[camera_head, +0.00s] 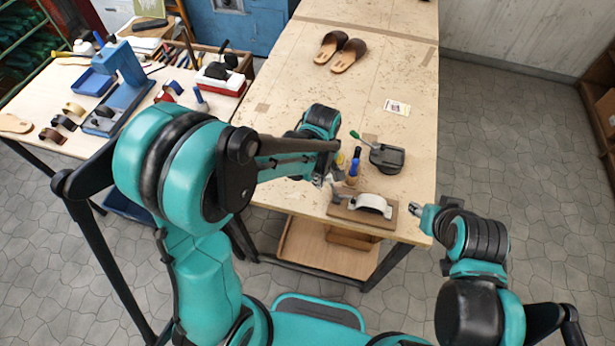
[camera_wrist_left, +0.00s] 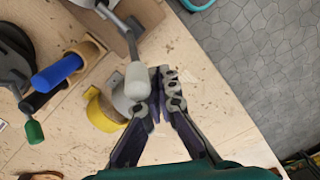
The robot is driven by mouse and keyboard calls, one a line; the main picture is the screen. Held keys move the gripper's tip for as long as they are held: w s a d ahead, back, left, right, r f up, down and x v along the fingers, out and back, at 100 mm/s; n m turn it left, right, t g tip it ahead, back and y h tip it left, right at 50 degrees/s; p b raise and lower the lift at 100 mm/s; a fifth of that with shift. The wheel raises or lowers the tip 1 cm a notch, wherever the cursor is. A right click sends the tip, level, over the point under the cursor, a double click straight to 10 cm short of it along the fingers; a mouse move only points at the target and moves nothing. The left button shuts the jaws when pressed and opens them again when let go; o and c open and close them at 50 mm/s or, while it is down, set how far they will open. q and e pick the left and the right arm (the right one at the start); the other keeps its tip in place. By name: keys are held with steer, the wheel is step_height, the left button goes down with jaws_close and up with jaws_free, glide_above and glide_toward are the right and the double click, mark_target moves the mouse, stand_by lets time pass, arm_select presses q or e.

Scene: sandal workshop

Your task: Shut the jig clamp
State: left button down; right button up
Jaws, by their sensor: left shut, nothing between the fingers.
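The jig is a brown board (camera_head: 391,217) with a white curved strap form (camera_head: 371,202) at the table's front edge. Its board (camera_wrist_left: 182,62) shows at the top of the left wrist view. The jig clamp's metal lever with a pale grey grip (camera_wrist_left: 138,82) rises toward the camera; whether the clamp is closed cannot be told. My left gripper (camera_head: 326,181) is at the jig's left end, empty, its fingertips (camera_wrist_left: 166,92) together just right of the grip; contact is unclear.
A blue-handled tool (camera_head: 355,162) and a black device with a green-tipped lever (camera_head: 386,158) stand behind the jig. Sandals (camera_head: 341,52) lie at the back; the table's middle is mostly clear.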

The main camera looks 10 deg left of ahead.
arm_select(q)
steer(key=shift+a, duration=0.1)
step_height(320, 180, up, 8)
steer(key=p, duration=0.5)
stand_by(0.6)
steer(key=shift+f, duration=0.1)
stand_by(0.3)
steer(key=s+a+f+m+t+b, duration=0.7)
steer(key=s+a+f+m+b, duration=0.2)
steer(key=b, duration=1.1)
steer(key=s+m, duration=0.1)
steer(key=m, duration=0.1)
steer(key=shift+a+f+m+b, duration=0.25)
steer(key=shift+f+m+b, duration=0.05)
steer(key=shift+b, duration=0.05)
